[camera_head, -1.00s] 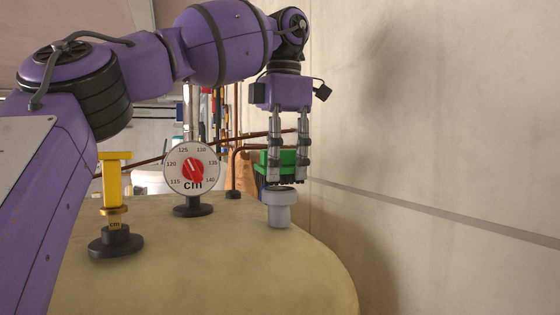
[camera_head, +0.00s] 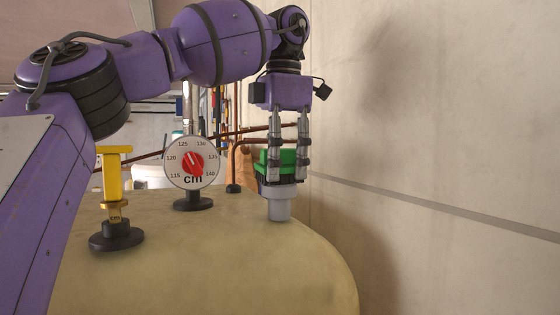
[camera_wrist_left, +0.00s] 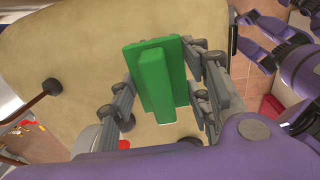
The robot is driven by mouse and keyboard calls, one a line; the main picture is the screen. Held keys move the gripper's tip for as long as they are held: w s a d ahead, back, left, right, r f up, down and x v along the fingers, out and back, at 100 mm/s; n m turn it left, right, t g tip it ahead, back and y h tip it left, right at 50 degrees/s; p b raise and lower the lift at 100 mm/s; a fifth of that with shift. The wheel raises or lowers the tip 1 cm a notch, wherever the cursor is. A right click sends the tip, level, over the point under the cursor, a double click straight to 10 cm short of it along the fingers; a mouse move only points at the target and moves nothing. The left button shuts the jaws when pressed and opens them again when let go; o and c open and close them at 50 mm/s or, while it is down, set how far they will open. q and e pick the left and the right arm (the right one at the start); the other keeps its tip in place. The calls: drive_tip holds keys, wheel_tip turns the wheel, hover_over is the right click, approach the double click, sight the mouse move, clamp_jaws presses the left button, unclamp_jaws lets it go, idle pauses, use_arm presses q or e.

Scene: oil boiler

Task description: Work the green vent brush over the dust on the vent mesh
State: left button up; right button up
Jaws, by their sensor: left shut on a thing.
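The green vent brush (camera_head: 279,158) is held upright between the fingers of my left gripper (camera_head: 287,182), its bristles facing down. It also shows from above as a green block with a handle in the left wrist view (camera_wrist_left: 158,80). The grey vent (camera_head: 279,205) stands on the tank top directly under the brush. The brush's underside meets or nearly meets the vent's top rim. The vent mesh and any dust on it are hidden from the head view and lie under the brush in the wrist view. My right gripper cannot be made out clearly.
The tan tank (camera_head: 200,260) lies under everything. A round dial gauge (camera_head: 192,163) and a yellow-topped gauge (camera_head: 115,185) stand left of the vent. A copper pipe (camera_head: 240,148) rises behind. A plain wall (camera_head: 430,120) is close on the right.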

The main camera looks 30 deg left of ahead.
use_arm(q)
drive_tip(key=shift+s+d+f, duration=0.1)
drive_tip(key=shift+d+f, duration=0.05)
idle(0.4)
drive_tip(key=shift+s+d, duration=0.3)
drive_tip(key=shift+w+a, duration=0.75)
drive_tip(key=shift+a, duration=0.15)
drive_tip(key=shift+s+d, duration=0.75)
drive_tip(key=shift+d, duration=0.2)
drive_tip(key=shift+w+a, duration=0.4)
drive_tip(key=shift+a, duration=0.1)
drive_tip(key=shift+r, duration=3.65)
